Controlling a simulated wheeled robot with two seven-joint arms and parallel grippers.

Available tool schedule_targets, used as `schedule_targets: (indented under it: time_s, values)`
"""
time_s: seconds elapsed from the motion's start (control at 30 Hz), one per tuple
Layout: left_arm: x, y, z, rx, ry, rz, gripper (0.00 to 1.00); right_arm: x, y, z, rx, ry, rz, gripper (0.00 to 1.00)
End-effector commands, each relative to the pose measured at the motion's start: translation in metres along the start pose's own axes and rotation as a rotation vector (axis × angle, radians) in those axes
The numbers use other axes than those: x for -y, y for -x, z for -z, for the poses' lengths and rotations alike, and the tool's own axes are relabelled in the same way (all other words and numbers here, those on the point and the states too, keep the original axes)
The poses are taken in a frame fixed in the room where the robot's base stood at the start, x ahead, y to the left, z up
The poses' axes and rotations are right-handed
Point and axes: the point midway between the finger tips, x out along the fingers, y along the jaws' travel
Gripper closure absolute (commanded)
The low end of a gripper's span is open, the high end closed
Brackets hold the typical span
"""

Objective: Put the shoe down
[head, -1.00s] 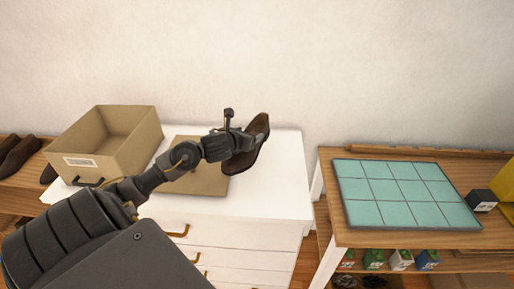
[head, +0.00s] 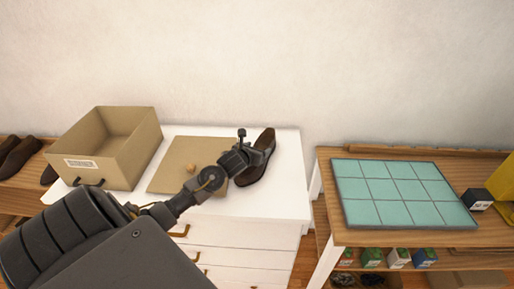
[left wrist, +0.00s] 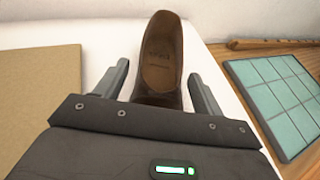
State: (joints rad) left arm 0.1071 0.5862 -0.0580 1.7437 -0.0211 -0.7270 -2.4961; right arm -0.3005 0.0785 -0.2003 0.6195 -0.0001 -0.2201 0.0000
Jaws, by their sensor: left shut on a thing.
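My left gripper (head: 251,153) is shut on the shoe. In the left wrist view the fingers (left wrist: 158,80) stand on either side of the shoe (left wrist: 161,55), whose open top and insole show. The shoe's underside is hidden, so I cannot tell whether it touches the dresser. My right gripper is not in view.
An open cardboard box (head: 107,150) and a flat cardboard lid (head: 170,178) lie left of the shoe. More brown shoes (head: 20,153) are at far left. A wooden bench (head: 330,185) with a teal tiled mat (head: 400,193) stands to the right. The dresser's front right is clear.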

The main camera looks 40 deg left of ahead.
Motion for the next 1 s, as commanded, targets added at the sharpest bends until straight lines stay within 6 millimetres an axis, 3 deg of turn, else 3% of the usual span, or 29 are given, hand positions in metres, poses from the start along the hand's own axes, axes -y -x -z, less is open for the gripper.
schedule_targets:
  time_s: [0.23,0.27,0.4,0.77,1.0]
  values:
    - [0.0,-0.002,0.002,0.003,-0.001,0.0,0.64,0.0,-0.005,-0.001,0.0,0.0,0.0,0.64]
    - [0.0,-0.001,0.003,0.001,-0.001,0.0,0.29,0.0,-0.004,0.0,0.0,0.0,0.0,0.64]
    - [0.0,-0.001,0.002,0.001,0.0,0.0,0.1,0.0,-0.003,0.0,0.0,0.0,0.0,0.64]
    - [0.0,0.001,-0.003,0.0,0.001,0.001,0.09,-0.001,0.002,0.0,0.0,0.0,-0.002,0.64]
    - [0.0,0.036,0.002,0.001,-0.004,0.002,0.09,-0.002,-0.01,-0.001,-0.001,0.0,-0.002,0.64]
